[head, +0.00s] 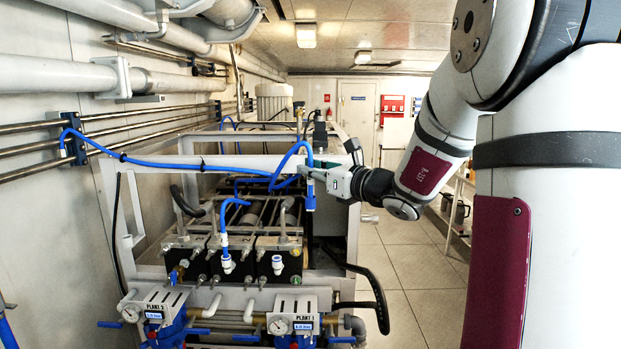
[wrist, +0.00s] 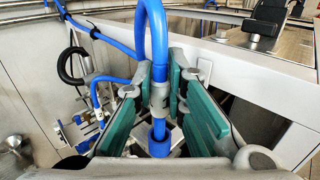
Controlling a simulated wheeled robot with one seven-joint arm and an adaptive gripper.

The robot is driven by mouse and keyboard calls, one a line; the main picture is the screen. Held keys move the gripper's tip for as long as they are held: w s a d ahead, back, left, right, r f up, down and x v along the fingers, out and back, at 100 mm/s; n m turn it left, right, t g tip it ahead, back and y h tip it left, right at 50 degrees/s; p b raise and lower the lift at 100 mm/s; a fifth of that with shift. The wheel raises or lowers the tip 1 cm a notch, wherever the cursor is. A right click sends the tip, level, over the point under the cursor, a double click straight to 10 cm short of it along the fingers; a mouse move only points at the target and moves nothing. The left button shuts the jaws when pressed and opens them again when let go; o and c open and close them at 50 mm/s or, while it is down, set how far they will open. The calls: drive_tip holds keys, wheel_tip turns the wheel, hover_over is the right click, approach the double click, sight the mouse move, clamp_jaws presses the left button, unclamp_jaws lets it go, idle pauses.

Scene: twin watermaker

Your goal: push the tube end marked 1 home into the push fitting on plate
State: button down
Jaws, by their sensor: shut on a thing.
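My gripper (head: 314,177) is shut on the tube end (head: 310,198), a blue tube that loops up and over and hangs with its tip down. In the wrist view my gripper (wrist: 160,98) has its teal pads on either side of a grey sleeve on the tube end (wrist: 159,132); a dark mark on the sleeve is only partly visible. In the head view a white push fitting (head: 277,265) stands open above the Plant 1 panel, below and left of the tube end, clearly apart from it. Fittings below the gripper are mostly hidden in the wrist view.
A second white fitting (head: 228,264) to the left has a blue tube (head: 225,235) in it. A white frame beam (head: 200,162) runs behind the tube. Plant 1 (head: 304,318) and Plant 2 (head: 162,308) panels stand in front. The floor (head: 425,280) at right is clear.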

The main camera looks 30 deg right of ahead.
drive_tip(key=shift+r, duration=0.65)
wheel_tip(320, 180, up, 2)
drive_tip(key=shift+r+b, duration=0.1)
drive_tip(key=shift+b, duration=0.2)
drive_tip(key=s+d+r, duration=0.1)
drive_tip(key=s+d, duration=0.1)
drive_tip(key=s, duration=1.4)
drive_tip(key=shift+r, duration=0.25)
drive_tip(key=w+a+b, duration=0.4)
drive_tip(key=w+b, duration=0.1)
drive_tip(key=w, duration=0.6)
drive_tip(key=w+a+b, duration=0.4)
drive_tip(key=w+a, duration=0.1)
drive_tip(key=w, duration=0.5)
wheel_tip(320, 180, down, 15)
drive_tip(key=b, duration=1.1)
drive_tip(key=shift+w+d, duration=0.15)
